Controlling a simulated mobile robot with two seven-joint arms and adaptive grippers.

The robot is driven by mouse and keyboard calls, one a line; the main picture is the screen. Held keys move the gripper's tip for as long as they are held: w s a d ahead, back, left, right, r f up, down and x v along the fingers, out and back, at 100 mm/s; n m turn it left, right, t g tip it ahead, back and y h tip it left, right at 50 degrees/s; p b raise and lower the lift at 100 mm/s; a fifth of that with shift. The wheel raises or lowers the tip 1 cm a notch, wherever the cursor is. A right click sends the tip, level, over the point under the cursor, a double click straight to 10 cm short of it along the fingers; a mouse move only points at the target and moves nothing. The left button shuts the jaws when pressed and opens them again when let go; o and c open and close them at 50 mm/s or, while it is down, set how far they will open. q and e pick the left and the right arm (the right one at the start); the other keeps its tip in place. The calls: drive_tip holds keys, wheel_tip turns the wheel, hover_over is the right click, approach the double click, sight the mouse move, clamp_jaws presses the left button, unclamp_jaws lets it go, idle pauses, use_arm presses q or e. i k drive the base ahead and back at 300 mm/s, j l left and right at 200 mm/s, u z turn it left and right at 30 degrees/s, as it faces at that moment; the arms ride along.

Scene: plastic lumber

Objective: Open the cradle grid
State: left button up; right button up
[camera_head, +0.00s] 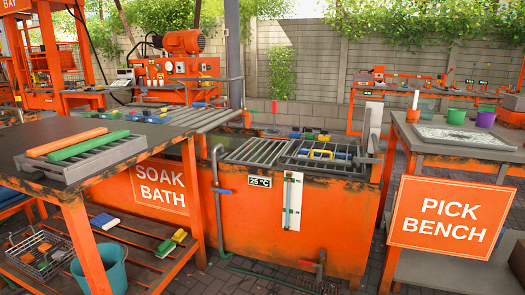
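The orange soak bath (285,220) stands in the middle of the camera_head view. Its top carries a grey barred grid (262,152) on the left. Beside it on the right is a darker barred grid section (345,165), with blue and yellow pieces (322,154) among its bars. Both grids lie flat at rim level. I cannot tell for sure which part is the cradle grid, or see a hinge or latch. Neither of my grippers shows in this view.
A left table (135,125) holds a slatted rack (88,160) with orange and green bars. A teal bucket (103,268) sits low at left. The pick bench (405,135) stands at right with a tray (465,137) and cups. Paved floor (225,278) shows in front of the bath.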

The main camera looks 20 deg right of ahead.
sight(323, 147)
drive_tip(key=i+l+z, duration=0.1)
drive_tip(key=z, duration=0.25)
drive_tip(key=i+z, duration=0.1)
drive_tip(key=z, duration=0.25)
drive_tip(key=i+z, duration=0.1)
drive_tip(key=z, duration=0.3)
